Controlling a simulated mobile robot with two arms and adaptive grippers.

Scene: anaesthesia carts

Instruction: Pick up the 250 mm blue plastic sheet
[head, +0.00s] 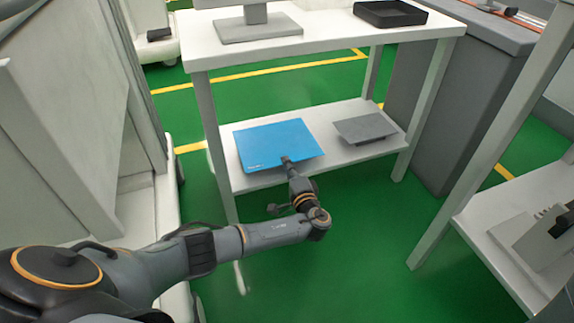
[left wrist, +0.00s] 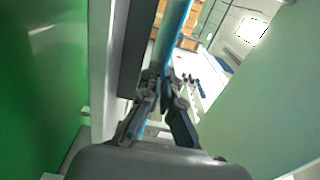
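The blue plastic sheet (head: 272,143) lies on the lower shelf of the white table in the head view, its front edge close to the shelf's front edge. My left gripper (head: 287,160) is at the middle of that front edge. In the left wrist view the sheet (left wrist: 173,35) shows nearly edge-on, as a blue strip running down between the fingers of my left gripper (left wrist: 162,82). The fingers close in on it from both sides and look shut on it. The fingertips are small and partly hidden in the head view. My right gripper is not in view.
A grey sheet (head: 364,128) lies to the right on the same shelf (head: 325,118). The tabletop (head: 330,32) above bears a black tray (head: 390,13) and a grey stand base (head: 257,27). Table legs flank the shelf. Another white table (head: 495,240) stands at right; green floor (head: 350,250) lies clear between.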

